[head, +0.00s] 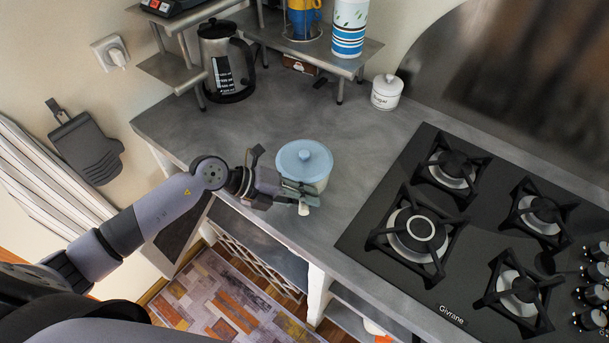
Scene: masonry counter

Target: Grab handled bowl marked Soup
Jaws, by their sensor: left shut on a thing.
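A round handled bowl (316,182) with a light blue knobbed lid (304,159) and a pale body stands on the grey counter, left of the stove. No Soup marking can be read on it from here. My left gripper (301,193) reaches in from the left at the bowl's near side. It is shut on the bowl's pale handle, whose end shows just below the fingers. The fingers hide part of the handle and the bowl's near wall. My right gripper is not in view.
A black gas stove (470,245) fills the right side. A white sugar jar (387,92), a kettle-like pot (228,65) and a metal shelf (335,52) stand along the back. The counter (270,110) between them and the bowl is clear.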

